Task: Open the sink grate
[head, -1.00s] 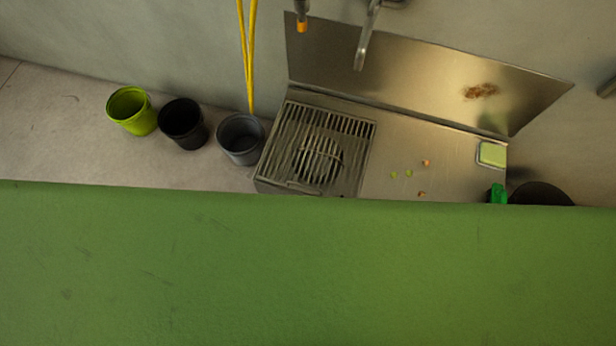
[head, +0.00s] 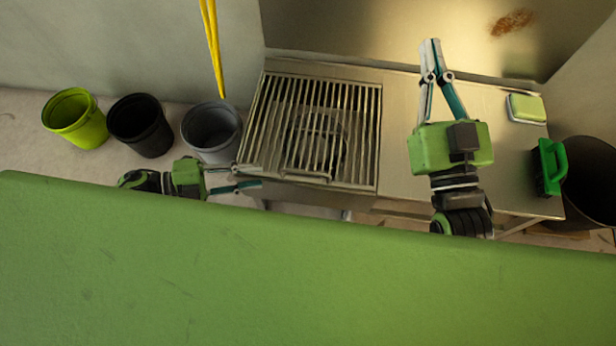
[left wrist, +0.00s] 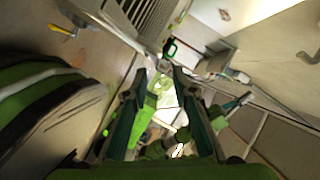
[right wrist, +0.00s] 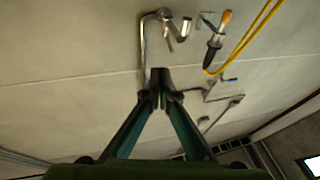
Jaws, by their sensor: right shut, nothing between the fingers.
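The sink grate (head: 362,130) is a metal slatted panel lying flat in the left part of the steel counter, with a bar handle (head: 305,175) along its front edge. A round shape shows dimly beneath the slats. Its slats also show at the top of the left wrist view (left wrist: 150,14). My left gripper (head: 250,177) is open and empty at the grate's front left corner; I cannot tell whether it touches. My right gripper (head: 432,43) is shut and empty, above the counter right of the grate, its tips pointing to the backsplash.
A lime bucket (head: 75,120), a black bucket (head: 140,127) and a grey bucket (head: 212,131) stand left of the sink. A sponge in a dish (head: 526,107), a green-handled item (head: 549,165) and a dark bin (head: 592,180) are at the right. A yellow hose (head: 211,45) hangs behind.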

